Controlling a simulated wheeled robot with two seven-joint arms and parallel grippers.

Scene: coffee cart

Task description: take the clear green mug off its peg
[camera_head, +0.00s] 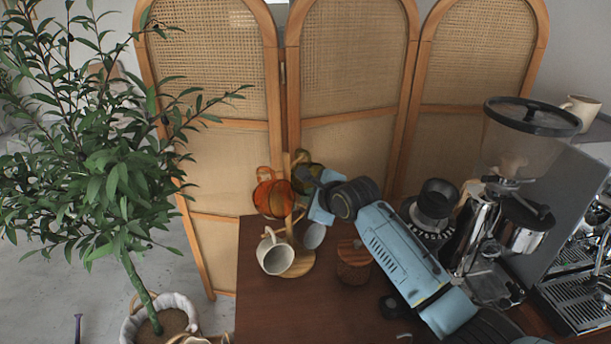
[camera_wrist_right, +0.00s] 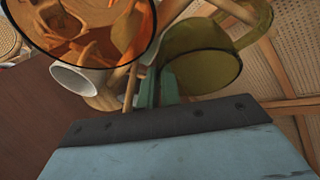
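The clear green mug (camera_head: 311,172) is at the back of the wooden mug tree (camera_head: 287,215), partly hidden by my right gripper (camera_head: 312,184). In the right wrist view the green mug (camera_wrist_right: 203,62) is just beyond the gripper body, its open rim toward the camera. A narrow teal piece shows at its left edge. Which part of the mug the fingers meet, and whether they are closed on it, cannot be made out. The left gripper is not in view.
An orange mug (camera_head: 271,193) and a white mug (camera_head: 274,254) hang close by on the tree. A wooden jar (camera_head: 353,262) stands right of it. The grinder (camera_head: 530,145) and espresso machine (camera_head: 577,278) are farther right. A cane screen (camera_head: 350,75) stands behind.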

